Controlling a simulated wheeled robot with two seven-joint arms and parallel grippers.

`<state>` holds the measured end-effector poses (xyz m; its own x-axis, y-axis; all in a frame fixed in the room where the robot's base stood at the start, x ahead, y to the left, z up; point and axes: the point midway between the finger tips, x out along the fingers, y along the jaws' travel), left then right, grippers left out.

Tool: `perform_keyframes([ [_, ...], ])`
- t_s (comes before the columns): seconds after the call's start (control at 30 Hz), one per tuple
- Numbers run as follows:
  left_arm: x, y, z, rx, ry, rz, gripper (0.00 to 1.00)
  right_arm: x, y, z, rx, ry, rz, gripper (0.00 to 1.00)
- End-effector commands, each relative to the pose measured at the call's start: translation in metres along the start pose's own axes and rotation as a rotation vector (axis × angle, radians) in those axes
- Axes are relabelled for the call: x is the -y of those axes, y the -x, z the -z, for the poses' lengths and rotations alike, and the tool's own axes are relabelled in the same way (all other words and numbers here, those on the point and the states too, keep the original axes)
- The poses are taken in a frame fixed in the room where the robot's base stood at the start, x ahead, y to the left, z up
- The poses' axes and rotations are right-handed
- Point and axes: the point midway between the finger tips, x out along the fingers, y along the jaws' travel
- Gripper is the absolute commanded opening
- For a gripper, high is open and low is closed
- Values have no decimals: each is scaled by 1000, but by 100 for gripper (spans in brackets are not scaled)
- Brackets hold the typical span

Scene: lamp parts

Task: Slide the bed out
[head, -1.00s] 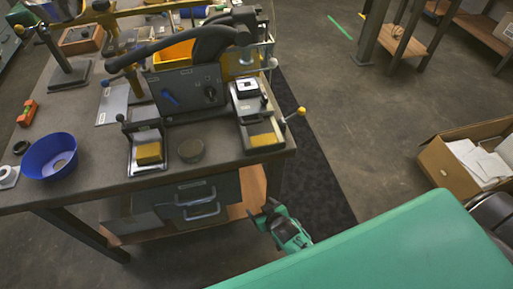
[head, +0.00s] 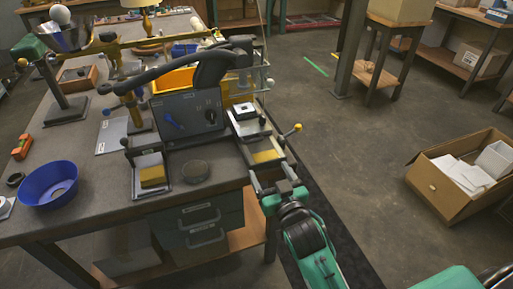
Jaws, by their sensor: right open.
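A grey machine (head: 188,117) with a long black lever stands on the dark table, with a black knob and a blue handle on its front. On its right side a long, narrow bed or tray (head: 252,128) lies along the table edge. A small black-and-white block sits on it, and a yellow pad lies at its near end. A rod with a yellow ball (head: 298,128) sticks out on its right. My right gripper (head: 273,178) is open and empty, just in front of the table's right corner, near the bed's near end; I cannot tell any contact. My left gripper is out of view.
A blue bowl (head: 48,186) stands at the left. Grey drawers (head: 203,222) hang under the table. An open cardboard box (head: 452,187) is on the floor at right.

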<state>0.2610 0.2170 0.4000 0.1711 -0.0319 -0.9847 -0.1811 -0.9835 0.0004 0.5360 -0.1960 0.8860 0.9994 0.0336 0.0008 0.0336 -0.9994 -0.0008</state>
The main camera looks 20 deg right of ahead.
Motion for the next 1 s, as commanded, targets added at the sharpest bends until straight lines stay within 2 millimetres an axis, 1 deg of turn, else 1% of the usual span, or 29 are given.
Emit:
perform_keyframes([
  [0.03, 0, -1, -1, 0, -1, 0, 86, 0, -9, 1, -1, 1, 0, 75],
  [0.4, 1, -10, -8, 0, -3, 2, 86, 0, -74, 1, 0, 2, 0, 75],
  [0.6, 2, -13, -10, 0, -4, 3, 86, 0, -103, 0, 0, 1, 0, 75],
  [0.8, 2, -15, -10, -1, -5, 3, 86, 0, -117, 0, 1, 1, 1, 75],
  [1.0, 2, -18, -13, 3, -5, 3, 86, 0, -119, -1, 1, 1, 1, 75],
])
